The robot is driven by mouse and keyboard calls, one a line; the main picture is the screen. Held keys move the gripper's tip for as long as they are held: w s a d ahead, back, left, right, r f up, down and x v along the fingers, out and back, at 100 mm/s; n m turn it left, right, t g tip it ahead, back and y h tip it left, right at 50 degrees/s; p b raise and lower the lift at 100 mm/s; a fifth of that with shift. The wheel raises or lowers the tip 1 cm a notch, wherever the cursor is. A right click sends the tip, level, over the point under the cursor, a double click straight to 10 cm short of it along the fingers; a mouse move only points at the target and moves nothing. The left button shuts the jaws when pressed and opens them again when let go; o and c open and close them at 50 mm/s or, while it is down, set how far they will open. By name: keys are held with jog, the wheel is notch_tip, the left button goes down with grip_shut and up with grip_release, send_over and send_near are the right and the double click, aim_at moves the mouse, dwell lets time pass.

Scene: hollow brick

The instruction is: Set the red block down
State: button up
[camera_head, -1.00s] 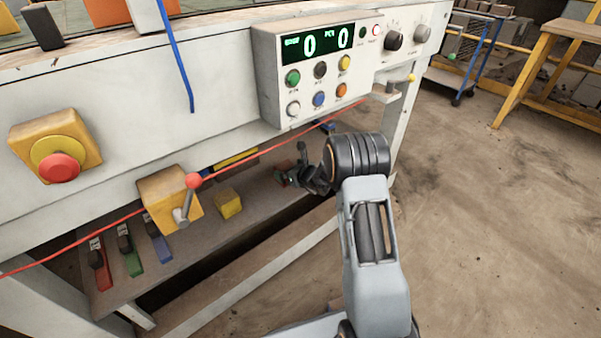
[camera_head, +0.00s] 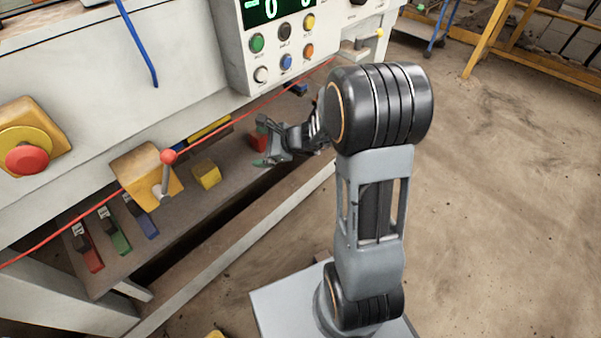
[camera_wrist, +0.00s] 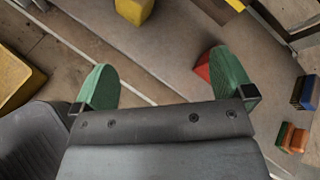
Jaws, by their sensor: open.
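The red block (camera_head: 258,139) is on the lower shelf (camera_head: 228,195) of the workbench, right of a yellow block (camera_head: 206,174). My gripper (camera_head: 268,156) is at the shelf beside the red block and partly covers it. In the wrist view my gripper (camera_wrist: 165,80) is open, with its two green fingertips wide apart and nothing between them.
A red cable (camera_head: 240,115) runs across the bench front. A yellow box with a red-knobbed lever (camera_head: 148,176) hangs above the shelf. Red, green and blue switches (camera_head: 117,235) are at the shelf's left. A blue block (camera_wrist: 303,92) lies to the right in the wrist view. Open floor lies right.

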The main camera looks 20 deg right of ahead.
jog(key=s+a+r+n+g+h, duration=0.1)
jog(key=s+a+r+n+g, duration=0.15)
jog(key=s+n, duration=0.35)
jog(key=s+a+r+n+g+h, duration=0.1)
jog(key=s+n+g, duration=0.2)
jog(key=s+n, duration=0.3)
jog(key=s+d+r+n+h, duration=0.2)
jog(key=s+d+n+h, duration=0.5)
jog(key=s+n, duration=0.1)
jog(key=shift+d+r+n, duration=0.2)
jog(key=shift+r+n, duration=0.05)
jog(key=shift+n, duration=0.25)
jog(key=shift+s, duration=0.1)
